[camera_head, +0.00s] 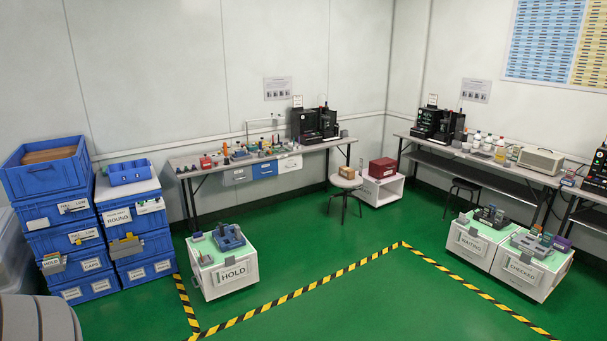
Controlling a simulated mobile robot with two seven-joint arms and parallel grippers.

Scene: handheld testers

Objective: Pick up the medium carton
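No box in view is clearly marked as the medium carton. A small brown carton (347,172) sits on the stool by the end of the left workbench, too small to read any label. A red box (383,168) stands on a low white shelf unit (381,190) beside it. Brown cardboard (50,155) shows inside the top blue crate at the left. Neither of my grippers is in view.
Blue crates (62,211) are stacked at the left. A white box labelled HOLD (223,281) stands on the green floor; boxes labelled WAITING (470,246) and CHECKED (523,275) are at right. Workbenches (175,164) line the walls. Floor inside the striped tape is largely clear.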

